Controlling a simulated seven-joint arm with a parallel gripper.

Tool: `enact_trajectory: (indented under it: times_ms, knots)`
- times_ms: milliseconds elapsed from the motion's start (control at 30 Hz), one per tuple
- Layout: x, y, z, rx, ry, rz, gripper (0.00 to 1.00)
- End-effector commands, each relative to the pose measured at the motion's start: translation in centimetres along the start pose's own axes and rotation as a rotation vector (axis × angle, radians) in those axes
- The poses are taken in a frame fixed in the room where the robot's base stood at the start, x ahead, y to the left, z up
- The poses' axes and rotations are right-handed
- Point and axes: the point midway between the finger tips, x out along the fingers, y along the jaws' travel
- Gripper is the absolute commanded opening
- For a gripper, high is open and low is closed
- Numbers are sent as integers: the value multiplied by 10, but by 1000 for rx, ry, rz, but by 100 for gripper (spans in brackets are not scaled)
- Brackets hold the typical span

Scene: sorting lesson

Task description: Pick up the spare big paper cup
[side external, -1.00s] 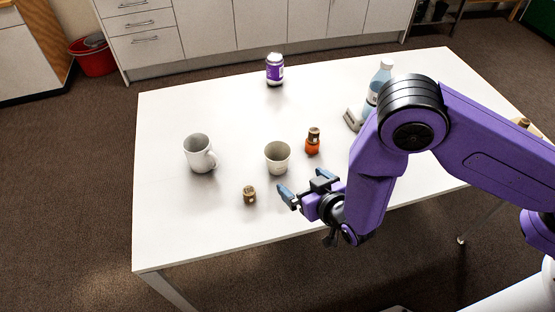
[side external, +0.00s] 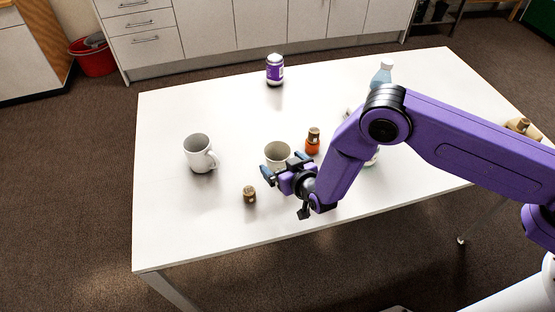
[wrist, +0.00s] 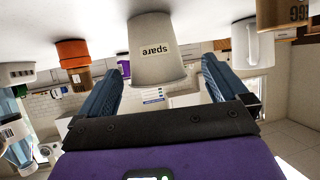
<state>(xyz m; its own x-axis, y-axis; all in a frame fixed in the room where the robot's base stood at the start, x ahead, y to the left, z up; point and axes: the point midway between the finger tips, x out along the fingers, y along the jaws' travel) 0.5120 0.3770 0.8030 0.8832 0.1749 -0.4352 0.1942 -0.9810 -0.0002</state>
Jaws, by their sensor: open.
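The pale paper cup (side external: 278,150) stands upright on the white table, its lower front hidden behind my gripper (side external: 285,166). In the wrist view, which is upside down, the cup (wrist: 155,50) shows the printed word "spare". My gripper (wrist: 165,66) is open, with one blue finger on each side of the cup's line. A gap shows between each finger and the cup. I cannot tell how far the fingertips reach past its near wall.
An orange jar (side external: 313,142) stands close right of the cup. A white mug (side external: 200,153) is to the left and a small brown cork-like piece (side external: 249,194) in front. A purple-labelled container (side external: 275,70) and a clear bottle (side external: 382,74) stand farther back.

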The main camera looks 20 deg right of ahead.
Motion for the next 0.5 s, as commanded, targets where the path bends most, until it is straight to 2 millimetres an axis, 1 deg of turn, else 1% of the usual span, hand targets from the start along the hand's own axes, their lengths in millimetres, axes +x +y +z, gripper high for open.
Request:
enact_trajectory:
  times_ms: [167, 400, 500]
  knots:
    - [8, 2, 0, 0, 1, 1, 100]
    - [36, 8, 3, 1, 0, 1, 100]
    - [45, 7, 2, 1, 1, 0, 100]
